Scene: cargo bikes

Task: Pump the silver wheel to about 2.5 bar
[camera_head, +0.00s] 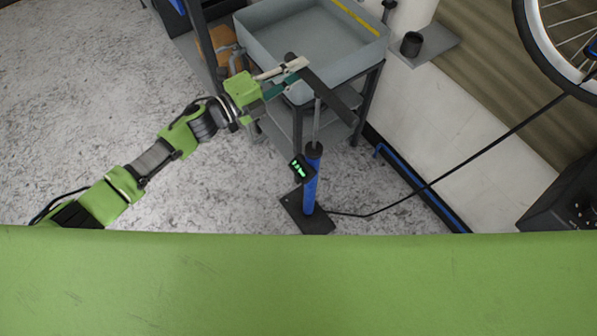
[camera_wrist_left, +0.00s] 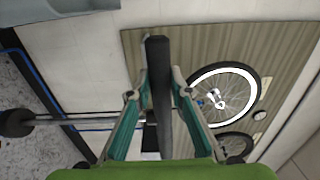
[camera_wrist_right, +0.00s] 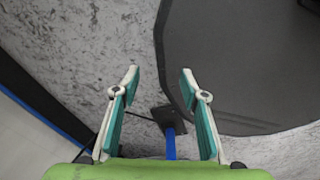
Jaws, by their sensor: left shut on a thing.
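A floor pump with a blue barrel (camera_head: 311,180) stands upright on a black base (camera_head: 305,217). Its rod is drawn well up, with the black bar handle (camera_head: 330,95) on top. My left gripper (camera_head: 298,72) is shut on the handle, which also runs between its fingers in the left wrist view (camera_wrist_left: 158,70). The gauge (camera_head: 300,168) shows green digits too small to read. A black hose (camera_head: 430,185) runs from the pump towards a pale-rimmed wheel (camera_head: 545,45) at the upper right. The wheel shows whole in the left wrist view (camera_wrist_left: 240,94). My right gripper (camera_wrist_right: 160,75) is open and empty.
A grey tray cart (camera_head: 290,40) stands just behind the pump. A small shelf with a black cup (camera_head: 411,44) is on the wall. A black box (camera_head: 565,195) is at the right edge. Speckled floor (camera_head: 90,80) is clear at left.

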